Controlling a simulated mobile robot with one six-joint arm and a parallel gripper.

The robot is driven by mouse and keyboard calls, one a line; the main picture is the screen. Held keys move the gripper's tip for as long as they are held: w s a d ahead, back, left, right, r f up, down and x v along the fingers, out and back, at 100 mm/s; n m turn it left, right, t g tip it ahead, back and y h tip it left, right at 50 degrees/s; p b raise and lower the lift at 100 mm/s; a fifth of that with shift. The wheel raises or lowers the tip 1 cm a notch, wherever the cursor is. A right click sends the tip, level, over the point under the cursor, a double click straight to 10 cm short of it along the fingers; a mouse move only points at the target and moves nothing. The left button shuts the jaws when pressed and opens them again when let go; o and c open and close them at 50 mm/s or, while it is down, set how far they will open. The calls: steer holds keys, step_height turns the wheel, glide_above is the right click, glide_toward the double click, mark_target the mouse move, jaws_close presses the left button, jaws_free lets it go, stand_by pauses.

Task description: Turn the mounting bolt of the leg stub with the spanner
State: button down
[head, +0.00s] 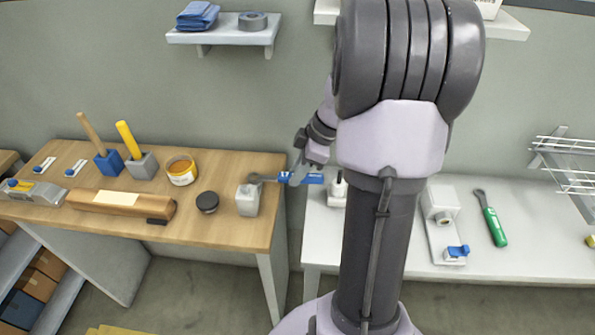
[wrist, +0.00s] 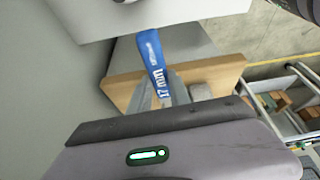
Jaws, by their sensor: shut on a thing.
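My gripper (head: 296,178) is shut on a spanner with a blue handle (head: 313,179), over the gap between the two tables. The spanner's grey head reaches left, at the top of a small grey block (head: 247,200) on the wooden table; I cannot tell whether they touch. In the wrist view the blue handle (wrist: 153,58) shows lettering that reads like 12 MM. A white fixture (head: 440,205) with a round fitting stands on the right table; I cannot tell if it is the leg stub. The mounting bolt cannot be made out for certain.
The white table (head: 325,235) holds a green-handled spanner (head: 493,222) and a wire rack (head: 570,165). My arm hides part of this table.

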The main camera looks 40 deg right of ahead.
steer(key=shift+f+b, duration=0.4)
steer(key=shift+f, duration=0.2)
steer(key=c, duration=1.9)
jaws_free()
jaws_close()
steer(key=shift+s+a+m, duration=0.35)
steer(key=shift+a+m, duration=0.1)
steer(key=shift+m, duration=0.05)
steer(key=shift+w+d+n, duration=0.3)
steer(key=shift+d+n, duration=0.1)
steer(key=shift+o, duration=0.4)
jaws_free()
jaws_close()
steer(key=shift+r, duration=0.1)
